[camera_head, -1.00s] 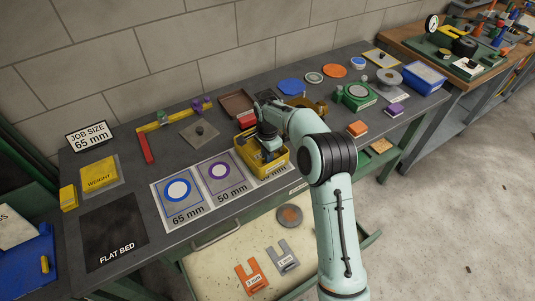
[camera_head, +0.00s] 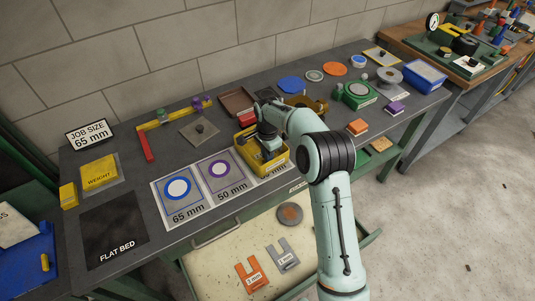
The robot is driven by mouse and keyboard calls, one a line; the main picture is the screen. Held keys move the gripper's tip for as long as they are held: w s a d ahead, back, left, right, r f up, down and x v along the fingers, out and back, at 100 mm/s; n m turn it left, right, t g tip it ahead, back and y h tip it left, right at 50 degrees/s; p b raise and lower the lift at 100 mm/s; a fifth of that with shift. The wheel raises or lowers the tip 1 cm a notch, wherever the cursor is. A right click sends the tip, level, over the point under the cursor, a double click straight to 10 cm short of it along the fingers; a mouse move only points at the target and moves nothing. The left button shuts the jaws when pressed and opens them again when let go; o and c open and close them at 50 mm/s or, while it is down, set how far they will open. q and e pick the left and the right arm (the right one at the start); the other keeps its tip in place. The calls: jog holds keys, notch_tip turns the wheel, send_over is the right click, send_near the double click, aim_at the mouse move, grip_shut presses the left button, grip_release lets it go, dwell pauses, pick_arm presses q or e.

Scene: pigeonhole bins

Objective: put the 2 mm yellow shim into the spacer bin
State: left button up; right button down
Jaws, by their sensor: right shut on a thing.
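No yellow shim can be made out. In the open drawer below lie an orange fork-shaped shim (camera_head: 252,274) and a grey fork-shaped shim (camera_head: 282,257) marked 2 mm. No label reading spacer is legible. My left gripper is not in view.
A red piece (camera_head: 247,119) shows at the bin's back. The open drawer (camera_head: 220,268) juts out below the bench front and also holds a brown disc (camera_head: 290,214). Cards, a brown tray (camera_head: 237,103) and a green fixture (camera_head: 358,95) crowd the bench.

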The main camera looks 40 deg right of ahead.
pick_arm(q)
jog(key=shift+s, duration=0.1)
pick_arm(e)
jog(key=shift+f, duration=0.25)
jog(key=c, duration=1.2)
grip_release()
jog(key=shift+r, duration=0.1)
jog(key=shift+r+p, duration=1)
jog(key=shift+r, duration=1.4)
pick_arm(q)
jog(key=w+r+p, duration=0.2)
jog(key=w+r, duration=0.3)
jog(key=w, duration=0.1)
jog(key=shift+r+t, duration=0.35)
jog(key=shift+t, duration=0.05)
pick_arm(e)
notch_tip(320, 180, up, 7)
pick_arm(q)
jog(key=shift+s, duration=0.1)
